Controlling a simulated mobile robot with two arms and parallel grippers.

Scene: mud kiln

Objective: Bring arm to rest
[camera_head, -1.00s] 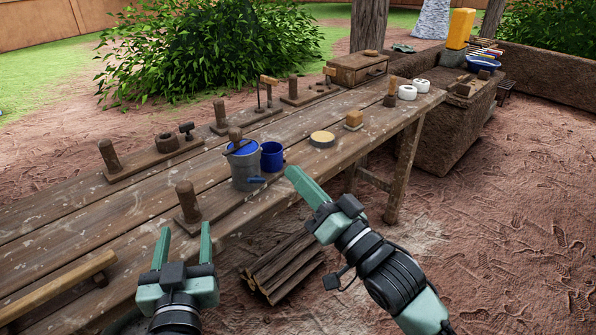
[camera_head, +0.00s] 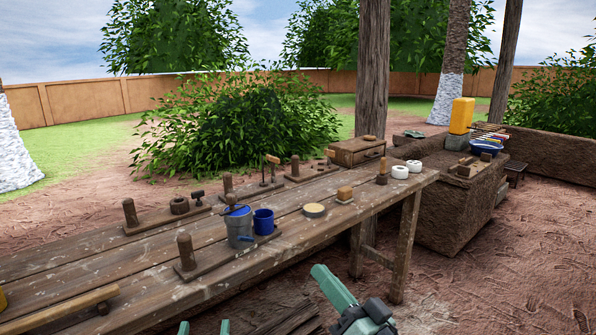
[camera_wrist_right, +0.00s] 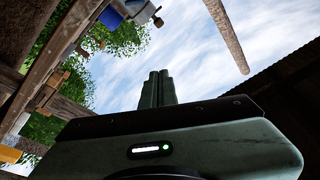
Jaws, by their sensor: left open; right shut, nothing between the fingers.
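My right gripper (camera_head: 335,288) is low in the head view, in front of the workbench's near edge. Its green fingers are shut together with nothing between them. In the right wrist view the shut fingers (camera_wrist_right: 157,88) point up toward the sky, clear of any object. My left gripper (camera_head: 204,328) shows only as two green fingertips at the bottom edge of the head view. The tips are apart and nothing shows between them. The rest of the left gripper is out of frame.
The wooden workbench (camera_head: 150,290) holds a metal bucket (camera_head: 239,230), a blue cup (camera_head: 264,222), a round tin (camera_head: 314,210) and wooden peg boards. Firewood (camera_head: 285,320) lies below. A mud-brick block (camera_head: 450,215) stands at the right. Open ground lies at the lower right.

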